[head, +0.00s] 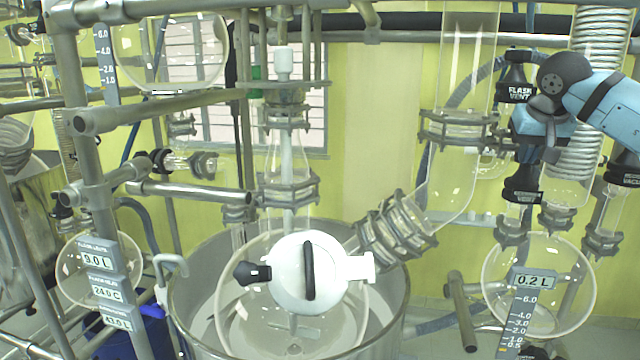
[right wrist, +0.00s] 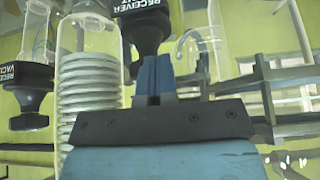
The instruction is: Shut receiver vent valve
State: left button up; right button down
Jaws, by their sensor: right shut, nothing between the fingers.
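The receiver vent valve (right wrist: 144,25) is a black handle with white lettering, at the top of the right wrist view. Its label is partly cut off. In the head view, a black labelled handle (head: 522,188) sits just below and left of my right gripper (head: 549,150); its lettering is too small to read surely. My right gripper's blue fingers show in the right wrist view (right wrist: 155,68), shut and empty, with their tips right by the valve's black knob. I cannot tell whether they touch it. My left gripper is out of view.
The flash vent handle (head: 517,88) is above and left of my right gripper. The receiver vacuum handle (right wrist: 31,88) is at the left in the wrist view, near a glass coil condenser (right wrist: 88,90). A glass receiver flask (head: 575,300) hangs below. Metal pipes stand around.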

jog(key=shift+s+a+f, duration=0.15)
notch_tip(320, 180, up, 6)
dwell(0.6)
